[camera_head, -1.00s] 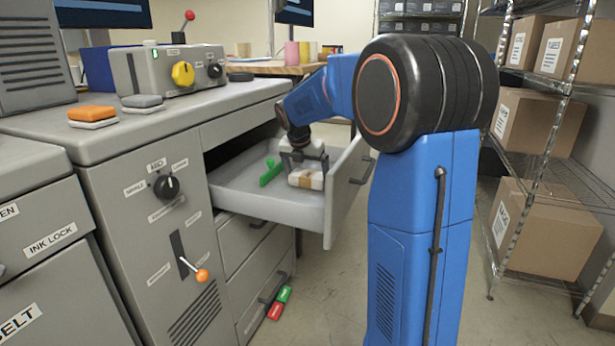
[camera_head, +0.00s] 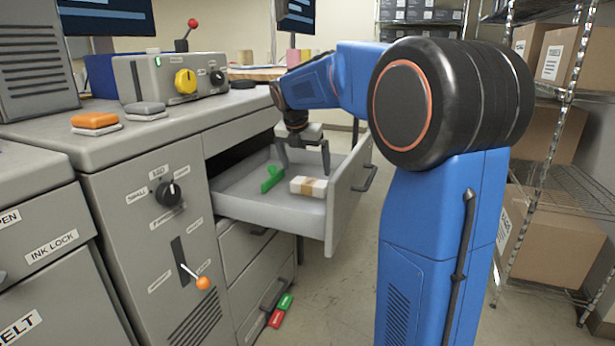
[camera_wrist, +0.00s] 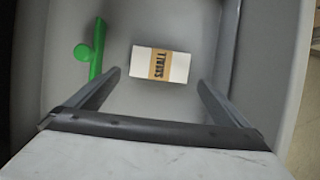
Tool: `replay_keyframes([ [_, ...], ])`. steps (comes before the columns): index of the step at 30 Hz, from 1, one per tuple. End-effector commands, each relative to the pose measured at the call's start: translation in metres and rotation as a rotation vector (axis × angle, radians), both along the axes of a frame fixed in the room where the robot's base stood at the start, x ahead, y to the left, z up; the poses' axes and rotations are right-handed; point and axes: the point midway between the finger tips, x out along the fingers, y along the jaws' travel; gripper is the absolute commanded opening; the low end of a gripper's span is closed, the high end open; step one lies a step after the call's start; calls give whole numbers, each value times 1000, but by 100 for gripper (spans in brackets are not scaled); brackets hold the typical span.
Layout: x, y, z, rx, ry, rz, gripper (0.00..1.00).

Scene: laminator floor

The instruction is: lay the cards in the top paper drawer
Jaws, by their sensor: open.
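The cards are a white stack with a tan band (camera_head: 309,187), lying flat on the floor of the open top drawer (camera_head: 262,211). My gripper (camera_head: 304,168) is open and empty above the drawer, apart from the stack. In the wrist view its two fingers (camera_wrist: 160,90) spread on either side, with the stack beyond them. A green object with a short side knob (camera_head: 272,178) lies in the drawer to the left of the cards; it also shows in the wrist view (camera_wrist: 93,47).
Shut drawers (camera_head: 250,262) are below the open one. A green and red object (camera_head: 281,310) is near the floor by the lowest drawer. Wire shelves with boxes (camera_head: 548,215) stand at the right. The cabinet top holds a control box (camera_head: 160,75).

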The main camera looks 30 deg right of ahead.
Motion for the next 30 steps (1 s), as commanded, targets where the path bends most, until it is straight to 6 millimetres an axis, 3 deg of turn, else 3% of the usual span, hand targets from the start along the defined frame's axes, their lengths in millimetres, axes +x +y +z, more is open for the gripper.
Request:
replay_keyframes([
  [3,-4,6,17,-1,-2,2,100],
  [9,-8,10,32,0,0,1,100],
  [30,-9,11,34,0,0,0,100],
])
